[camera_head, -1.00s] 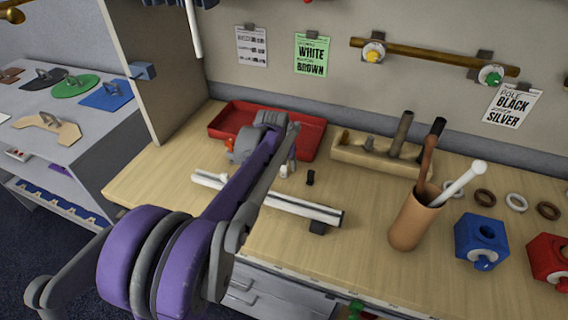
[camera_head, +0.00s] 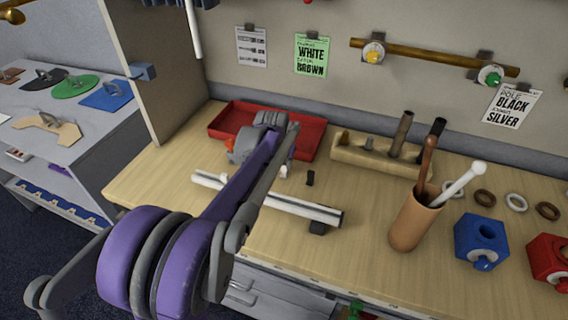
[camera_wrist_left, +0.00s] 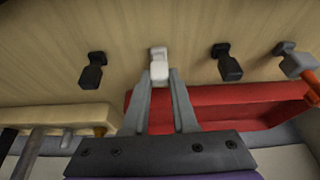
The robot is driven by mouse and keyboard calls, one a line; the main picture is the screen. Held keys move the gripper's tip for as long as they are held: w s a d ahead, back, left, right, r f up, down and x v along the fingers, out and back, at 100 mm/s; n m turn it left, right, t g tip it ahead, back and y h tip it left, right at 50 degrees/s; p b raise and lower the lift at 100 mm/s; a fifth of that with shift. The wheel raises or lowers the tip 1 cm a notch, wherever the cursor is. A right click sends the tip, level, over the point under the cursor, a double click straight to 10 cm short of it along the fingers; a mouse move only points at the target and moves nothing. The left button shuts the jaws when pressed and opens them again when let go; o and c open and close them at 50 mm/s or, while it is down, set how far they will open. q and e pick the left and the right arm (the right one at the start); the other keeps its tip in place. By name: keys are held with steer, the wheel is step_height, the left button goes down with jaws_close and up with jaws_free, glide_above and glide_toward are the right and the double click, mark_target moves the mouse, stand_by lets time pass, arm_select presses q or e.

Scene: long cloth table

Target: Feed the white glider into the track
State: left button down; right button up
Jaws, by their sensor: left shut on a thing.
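The white glider (camera_wrist_left: 159,67) is between the fingertips of my left gripper (camera_wrist_left: 160,78), which is shut on it. In the head view the glider is a small white piece (camera_head: 283,171) on or just above the table, partly hidden by my arm. The fingers of my left gripper are mostly hidden there behind the forearm. The track (camera_head: 300,207) is a long pale rail on the table in front of the glider; my left arm covers part of it. Its right end sits on a dark support. My right gripper is not in view.
A black glider (camera_head: 310,178) stands right of the white one; dark gliders (camera_wrist_left: 92,72) (camera_wrist_left: 227,64) flank it in the wrist view. A red tray (camera_head: 308,140) and a wooden holder (camera_head: 362,160) are behind. A brown cup (camera_head: 414,222) of rods stands right of the track.

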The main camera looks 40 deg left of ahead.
mark_target(284, 164)
arm_select(q)
steer(key=shift+r, duration=0.1)
steer(key=shift+r+p, duration=2.35)
steer(key=shift+r, duration=1.1)
steer(key=shift+f, duration=0.1)
